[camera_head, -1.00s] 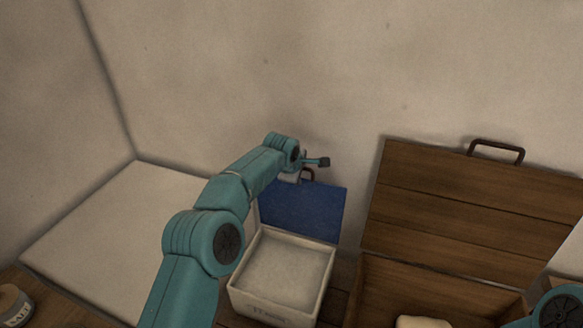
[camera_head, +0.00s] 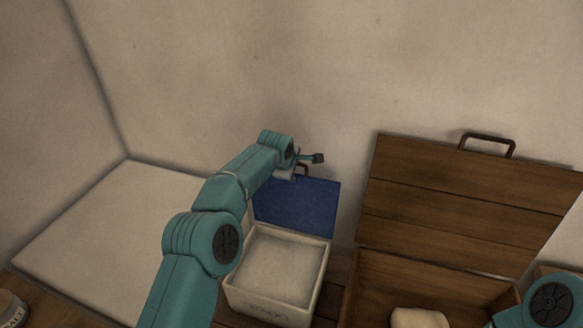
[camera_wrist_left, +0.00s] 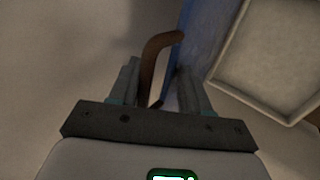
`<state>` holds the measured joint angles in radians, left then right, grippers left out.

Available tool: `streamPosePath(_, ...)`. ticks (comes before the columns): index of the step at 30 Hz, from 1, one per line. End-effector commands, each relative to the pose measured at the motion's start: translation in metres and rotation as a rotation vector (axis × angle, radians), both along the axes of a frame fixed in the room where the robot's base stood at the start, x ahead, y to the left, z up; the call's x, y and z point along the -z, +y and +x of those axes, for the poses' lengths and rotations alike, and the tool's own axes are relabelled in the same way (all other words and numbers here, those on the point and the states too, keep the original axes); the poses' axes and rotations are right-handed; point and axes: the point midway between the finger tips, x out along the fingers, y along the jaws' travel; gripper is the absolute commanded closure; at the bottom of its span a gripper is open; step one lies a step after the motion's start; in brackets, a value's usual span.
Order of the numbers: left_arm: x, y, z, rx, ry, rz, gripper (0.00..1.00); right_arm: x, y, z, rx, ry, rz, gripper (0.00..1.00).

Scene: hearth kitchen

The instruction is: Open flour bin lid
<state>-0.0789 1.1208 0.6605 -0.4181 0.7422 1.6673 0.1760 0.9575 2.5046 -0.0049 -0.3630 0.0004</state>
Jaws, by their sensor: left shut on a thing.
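The flour bin (camera_head: 235,297) is a pale box standing open on the wooden counter, with white flour inside and faint lettering on its front. Its blue lid (camera_head: 300,207) stands raised at the back edge, near the wall. My left gripper (camera_head: 296,172) is at the lid's top edge, shut on the brown lid handle (camera_head: 304,168). In the left wrist view the handle (camera_wrist_left: 150,62) rises between the two fingers, beside the blue lid (camera_wrist_left: 203,38). My right gripper is out of view; only part of my right arm shows at the lower right.
A wooden chest (camera_head: 450,203) with its lid up stands to the right, a pale item (camera_head: 420,318) inside it. A white block-like surface (camera_head: 110,225) is left of the bin. A salt jar (camera_head: 10,308) sits at the lower left. The wall is close behind.

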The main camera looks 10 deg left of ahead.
Motion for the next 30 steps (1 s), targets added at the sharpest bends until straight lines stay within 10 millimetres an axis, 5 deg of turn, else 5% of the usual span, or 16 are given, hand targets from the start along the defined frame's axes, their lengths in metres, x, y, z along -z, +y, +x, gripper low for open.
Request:
streamPosePath(7, -0.012, 0.001, -0.013, 0.002, 0.001, 0.001, 0.62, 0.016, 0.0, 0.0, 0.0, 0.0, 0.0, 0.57)
streamPosePath(21, -0.105, 0.006, -0.083, 0.0, -0.005, 0.0, 0.62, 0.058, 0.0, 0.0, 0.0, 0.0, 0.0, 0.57)
streamPosePath(30, -0.129, 0.007, -0.1, 0.0, -0.002, 0.0, 0.62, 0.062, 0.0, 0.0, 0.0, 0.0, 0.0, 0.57)
